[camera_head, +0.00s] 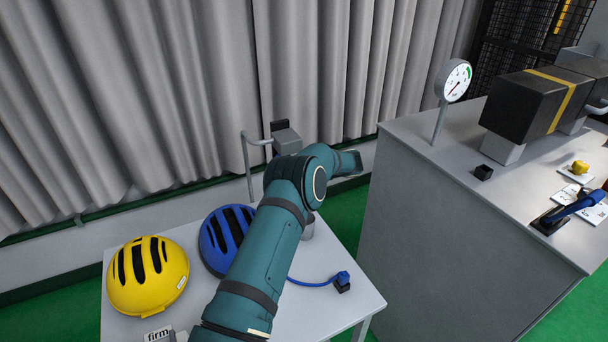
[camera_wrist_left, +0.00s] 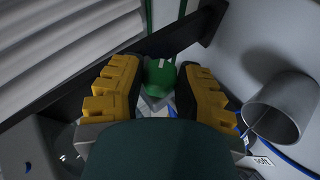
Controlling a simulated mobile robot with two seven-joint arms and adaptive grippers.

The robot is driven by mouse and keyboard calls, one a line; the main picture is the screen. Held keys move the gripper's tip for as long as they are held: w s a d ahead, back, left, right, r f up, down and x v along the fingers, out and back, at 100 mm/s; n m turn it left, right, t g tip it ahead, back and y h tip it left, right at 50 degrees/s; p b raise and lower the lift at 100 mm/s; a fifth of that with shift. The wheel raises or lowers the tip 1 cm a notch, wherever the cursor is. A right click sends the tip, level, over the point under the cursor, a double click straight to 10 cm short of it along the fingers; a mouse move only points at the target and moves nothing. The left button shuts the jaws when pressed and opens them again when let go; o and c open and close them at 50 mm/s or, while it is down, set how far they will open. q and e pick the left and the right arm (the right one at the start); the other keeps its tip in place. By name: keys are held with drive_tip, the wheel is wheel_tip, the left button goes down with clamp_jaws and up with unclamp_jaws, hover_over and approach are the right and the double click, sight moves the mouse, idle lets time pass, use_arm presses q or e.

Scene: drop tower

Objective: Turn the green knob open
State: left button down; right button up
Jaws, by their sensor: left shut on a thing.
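The green knob (camera_wrist_left: 160,76) shows in the left wrist view, between the yellow and black fingers of my left gripper (camera_wrist_left: 163,84). The fingers are shut on it, one on each side. A pale mark shows on top of the knob. The knob is not visible in the head view, where my teal left arm crosses the small table and hides part of it. My right gripper is not in either view.
A yellow helmet (camera_head: 146,277) and a blue helmet (camera_head: 223,238) lie on the white table (camera_head: 315,310). A grey bench (camera_head: 470,210) with a dial gauge (camera_head: 455,82) and a dark block (camera_head: 532,106) stands right. A grey tube (camera_wrist_left: 284,106) is beside the gripper.

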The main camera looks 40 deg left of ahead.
use_arm(q)
drive_tip(key=shift+a+r, duration=0.2)
drive_tip(key=shift+a, duration=0.05)
drive_tip(key=c, duration=0.7)
unclamp_jaws()
drive_tip(key=shift+c, duration=0.2)
drive_tip(key=shift+o, duration=0.8)
drive_tip(key=shift+f, duration=0.15)
drive_tip(key=shift+d, duration=0.1)
drive_tip(key=v, duration=1.2)
drive_tip(key=shift+o, duration=0.2)
